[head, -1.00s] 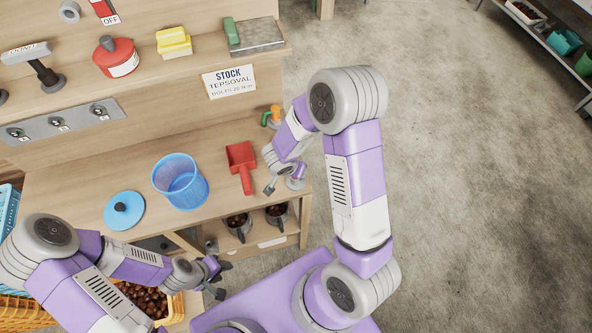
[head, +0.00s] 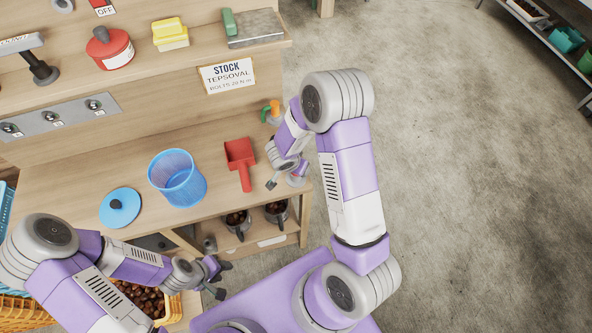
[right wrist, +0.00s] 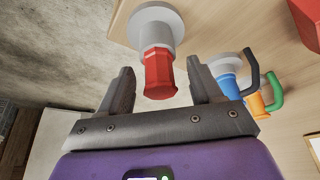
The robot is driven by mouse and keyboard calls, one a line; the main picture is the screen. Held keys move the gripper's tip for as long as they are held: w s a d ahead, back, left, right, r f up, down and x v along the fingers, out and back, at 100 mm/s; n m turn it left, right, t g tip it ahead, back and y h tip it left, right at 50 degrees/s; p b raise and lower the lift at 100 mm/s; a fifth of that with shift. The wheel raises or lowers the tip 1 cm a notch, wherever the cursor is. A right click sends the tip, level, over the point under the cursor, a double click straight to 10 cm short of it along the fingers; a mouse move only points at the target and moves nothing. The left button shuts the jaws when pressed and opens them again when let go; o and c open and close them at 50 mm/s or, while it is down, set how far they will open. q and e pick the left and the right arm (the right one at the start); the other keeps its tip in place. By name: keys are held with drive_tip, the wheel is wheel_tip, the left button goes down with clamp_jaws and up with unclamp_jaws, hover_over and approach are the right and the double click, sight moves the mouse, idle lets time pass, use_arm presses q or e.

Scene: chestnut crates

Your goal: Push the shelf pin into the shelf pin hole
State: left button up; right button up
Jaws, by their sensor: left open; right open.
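In the right wrist view a red faceted piece (right wrist: 158,72) sits on a grey post with a round grey flange (right wrist: 157,22) against the wood. It may be the shelf pin; I cannot tell for sure. My right gripper (right wrist: 163,80) is open, with one finger on each side of the red piece and a visible gap to both. In the head view my right gripper (head: 284,178) is at the right end of the bench. My left gripper (head: 222,279) is open and empty, low in front of the bench. I cannot make out a shelf pin hole.
On the wooden bench are a red scoop (head: 240,160), a blue bin (head: 178,180) and a blue lid (head: 120,207). Blue and orange fittings with curved handles (right wrist: 228,80) stand close right of the right gripper.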

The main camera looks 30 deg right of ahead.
drive_tip(key=c, duration=1.2)
wheel_tip(320, 180, up, 10)
drive_tip(key=p, duration=0.4)
drive_tip(key=shift+r+p, duration=0.1)
drive_tip(key=shift+p, duration=0.3)
drive_tip(key=shift+s, duration=0.1)
